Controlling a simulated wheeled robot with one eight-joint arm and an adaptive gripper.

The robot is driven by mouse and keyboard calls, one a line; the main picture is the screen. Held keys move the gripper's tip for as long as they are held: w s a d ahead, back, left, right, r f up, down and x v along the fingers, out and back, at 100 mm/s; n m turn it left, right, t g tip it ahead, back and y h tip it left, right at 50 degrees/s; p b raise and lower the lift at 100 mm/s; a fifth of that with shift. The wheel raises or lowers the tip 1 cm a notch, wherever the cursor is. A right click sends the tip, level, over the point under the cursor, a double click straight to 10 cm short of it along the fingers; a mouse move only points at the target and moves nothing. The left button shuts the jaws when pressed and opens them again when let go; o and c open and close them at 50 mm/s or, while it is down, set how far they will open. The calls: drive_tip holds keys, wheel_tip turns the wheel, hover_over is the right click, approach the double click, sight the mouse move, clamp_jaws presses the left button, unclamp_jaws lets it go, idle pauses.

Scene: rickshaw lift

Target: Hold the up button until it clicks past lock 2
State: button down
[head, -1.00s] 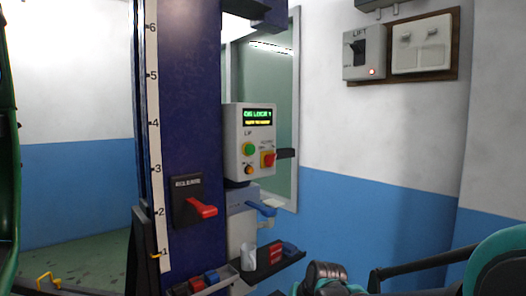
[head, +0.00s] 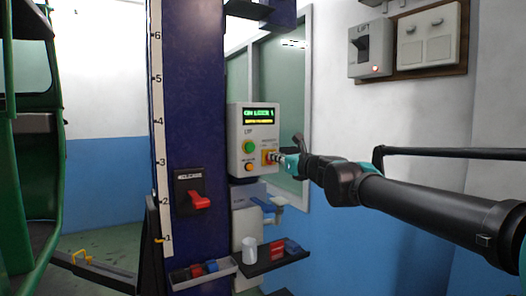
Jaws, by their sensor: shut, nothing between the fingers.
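The control box (head: 238,140) is mounted on the blue lift post (head: 192,95) in the head view. Its green display (head: 258,115) appears to read "ON LOCK 1" with a yellow line below. The green up button (head: 249,147) is under the "UP" label, with a small orange button (head: 250,167) beneath it. My gripper (head: 279,158) is shut and empty, at the red switch on its yellow plate (head: 266,157), right of the up button. It covers most of that switch. I cannot tell whether it touches it.
A red release lever (head: 199,201) sits on the post beside the numbered scale (head: 158,130). Trays of small items (head: 275,262) jut out below the box. A green vehicle (head: 32,150) stands at left. A lift power switch (head: 366,45) is on the wall.

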sight(251, 148)
drive_tip(key=shift+d+r+m, duration=0.1)
drive_tip(key=shift+r+m, duration=0.2)
drive_tip(key=shift+w, duration=0.1)
drive_tip(key=x, duration=1.4)
